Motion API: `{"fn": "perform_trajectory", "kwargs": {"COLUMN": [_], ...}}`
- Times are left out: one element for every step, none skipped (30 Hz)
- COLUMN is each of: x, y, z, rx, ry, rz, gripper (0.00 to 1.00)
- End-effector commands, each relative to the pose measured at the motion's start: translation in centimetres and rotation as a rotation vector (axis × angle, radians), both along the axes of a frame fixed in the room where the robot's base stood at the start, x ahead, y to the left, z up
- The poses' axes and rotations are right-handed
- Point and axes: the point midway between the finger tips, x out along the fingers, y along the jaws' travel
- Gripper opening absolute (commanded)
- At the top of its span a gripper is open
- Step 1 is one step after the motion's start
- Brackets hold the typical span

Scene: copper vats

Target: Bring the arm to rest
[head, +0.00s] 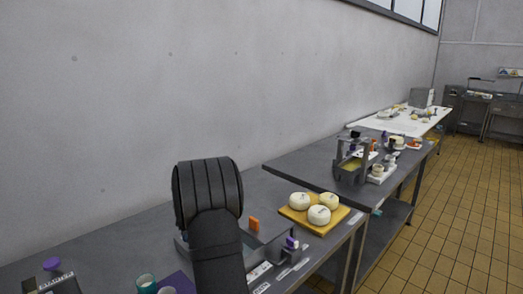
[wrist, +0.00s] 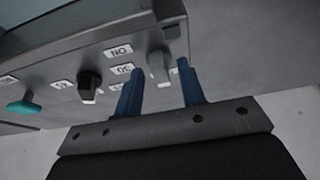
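My gripper (wrist: 160,67) shows in the wrist view with its two blue fingers spread apart, and nothing is held between them. Beyond the gap is a grey lever-like knob (wrist: 158,66) on a grey panel (wrist: 60,50); I see a gap on either side of it, but cannot tell how far away it is. In the head view my dark arm (head: 215,235) rises over the near grey bench, and my gripper is hidden behind it.
The panel carries white labels, a black knob (wrist: 88,82) and a teal knob (wrist: 22,106). In the head view a yellow board (head: 334,218) with three white round cheeses stands right of my arm. A bare wall (head: 120,100) stands behind.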

Motion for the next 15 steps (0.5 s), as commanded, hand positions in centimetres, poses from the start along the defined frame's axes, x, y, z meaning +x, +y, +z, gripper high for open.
{"fn": "perform_trajectory", "kwargs": {"x": [0.0, 0.0, 0.0, 0.0, 0.0, 0.0, 0.0, 0.0, -0.1, -0.1, -0.2, -0.3, -0.4, -0.5, -0.7], "y": [0.0, 0.0, 0.0, 0.0, 0.0, 0.0, 0.0, 0.0, -0.1, -0.2, -0.2, -0.4, -0.5, -0.6, -0.8], "z": [0.0, 0.0, 0.0, 0.0, 0.0, 0.1, 0.1, 0.2, 0.4, 0.6, 0.9, 1.4, 1.8, 2.2, 2.9], "rx": [0.0, 0.0, 0.0, 0.0, 0.0, 0.0, 0.0, 0.001, 0.0, 0.0, 0.001, 0.001, 0.001, 0.001, 0.001], "ry": [0.0, 0.0, 0.0, 0.0, 0.0, 0.0, 0.0, -0.001, -0.001, -0.001, -0.002, -0.003, -0.004, -0.003, -0.003], "rz": [0.0, 0.0, 0.0, 0.0, 0.0, 0.0, 0.0, 0.0, 0.0, 0.0, 0.0, 0.001, 0.0, 0.001, 0.001], "gripper": [0.36, 0.36, 0.36, 0.36, 0.36, 0.36, 0.36, 0.36, 0.36, 0.36, 0.36, 0.36, 0.36, 0.36, 0.36]}}
